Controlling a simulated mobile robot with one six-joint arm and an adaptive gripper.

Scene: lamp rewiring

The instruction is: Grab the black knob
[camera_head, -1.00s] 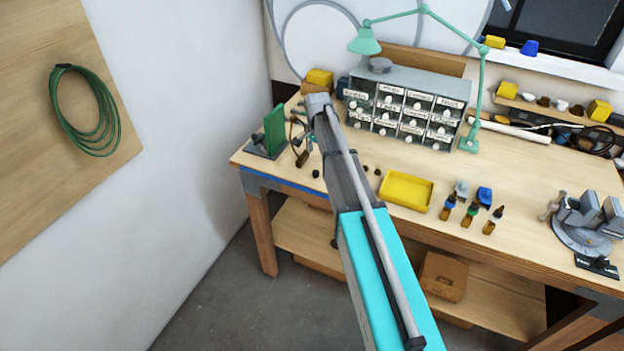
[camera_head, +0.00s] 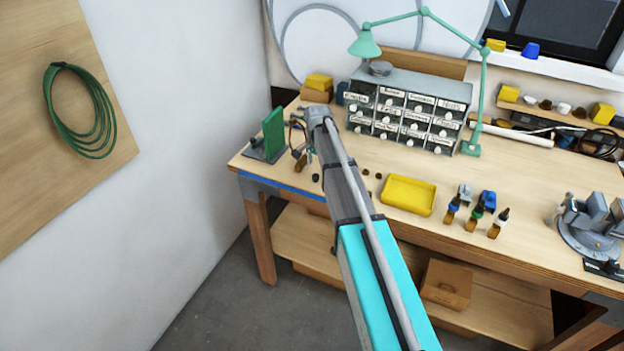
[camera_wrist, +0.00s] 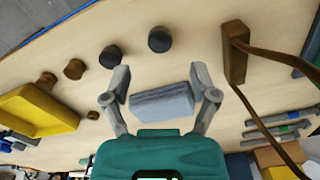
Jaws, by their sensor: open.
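The black knob (camera_wrist: 160,39) is a short round cylinder on the wooden bench. In the wrist view it is beyond my fingertips, roughly centred between them and not touching them. In the head view a small black knob (camera_head: 315,177) sits near the bench's front left edge. My gripper (camera_wrist: 160,70) is open with its two grey fingers apart; no knob is between them. In the head view my arm mostly hides the gripper.
A yellow tray (camera_wrist: 40,108) lies left of the knobs. A brown wooden piece with cords (camera_wrist: 235,52) stands on the right. A grey block (camera_wrist: 163,103) shows between the finger bases. A drawer cabinet (camera_head: 410,110) and a green board (camera_head: 274,133) are near my arm.

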